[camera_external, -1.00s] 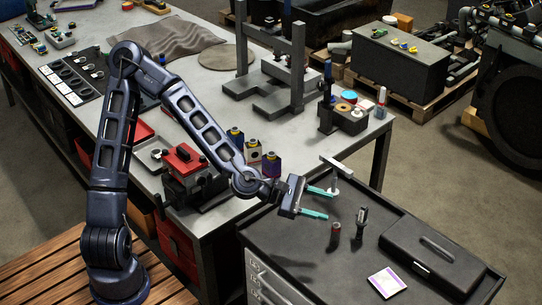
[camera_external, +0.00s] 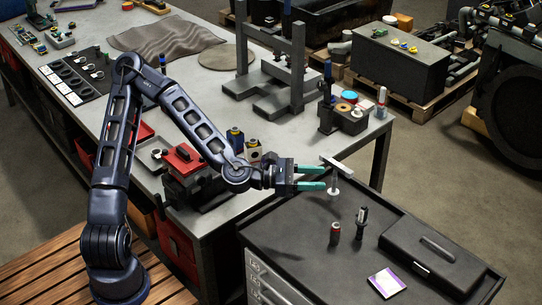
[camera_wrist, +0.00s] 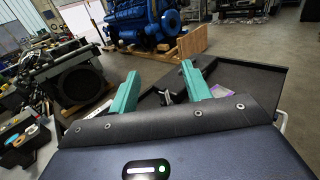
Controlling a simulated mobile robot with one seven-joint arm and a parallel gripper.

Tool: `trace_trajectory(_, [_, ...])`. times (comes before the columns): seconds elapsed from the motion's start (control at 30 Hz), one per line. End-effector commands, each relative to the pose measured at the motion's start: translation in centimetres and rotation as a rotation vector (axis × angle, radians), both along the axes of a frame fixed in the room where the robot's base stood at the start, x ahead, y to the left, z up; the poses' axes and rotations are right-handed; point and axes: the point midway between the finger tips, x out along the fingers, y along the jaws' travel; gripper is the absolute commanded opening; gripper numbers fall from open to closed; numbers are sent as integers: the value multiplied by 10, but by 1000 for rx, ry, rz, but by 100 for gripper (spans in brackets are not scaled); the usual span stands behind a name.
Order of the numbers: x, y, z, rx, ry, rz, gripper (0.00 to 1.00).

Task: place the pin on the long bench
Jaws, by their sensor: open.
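My gripper (camera_external: 324,178) is open, with its two teal fingers apart and pointing right above the left back edge of the dark tool cart (camera_external: 290,250). The fingers also show in the wrist view (camera_wrist: 159,72). Nothing is visibly gripped. A T-shaped grey tool (camera_external: 337,166) stands upright by the fingertips; I cannot tell if they touch. A red-and-dark cylinder (camera_external: 335,233) and a slim black-and-silver piece (camera_external: 361,222) stand upright on the cart. I cannot tell which thing is the pin. The long bench (camera_external: 275,135) has a light grey top, behind and left of the cart.
A red-and-black device (camera_external: 187,165) and small bottles (camera_external: 253,150) stand at the bench's near edge. A grey press frame (camera_external: 285,75) stands further back. The cart also holds a black case (camera_external: 432,252) and a purple-and-white card (camera_external: 387,282). Some bench top before the frame is bare.

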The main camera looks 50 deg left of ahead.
Motion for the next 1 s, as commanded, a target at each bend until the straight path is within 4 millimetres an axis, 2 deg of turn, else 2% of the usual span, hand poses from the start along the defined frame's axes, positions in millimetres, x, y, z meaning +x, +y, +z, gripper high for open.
trace_trajectory(0.27, [-1, -1, -60, 2, 4, -3, 48])
trace_trajectory(0.5, [-2, -2, -134, 3, 4, -5, 48])
trace_trajectory(0.63, [-1, -1, -170, 2, 4, -2, 48])
trace_trajectory(0.8, [1, -2, -188, 1, 0, -1, 48])
trace_trajectory(1.0, [13, -15, -189, 1, -1, -2, 48])
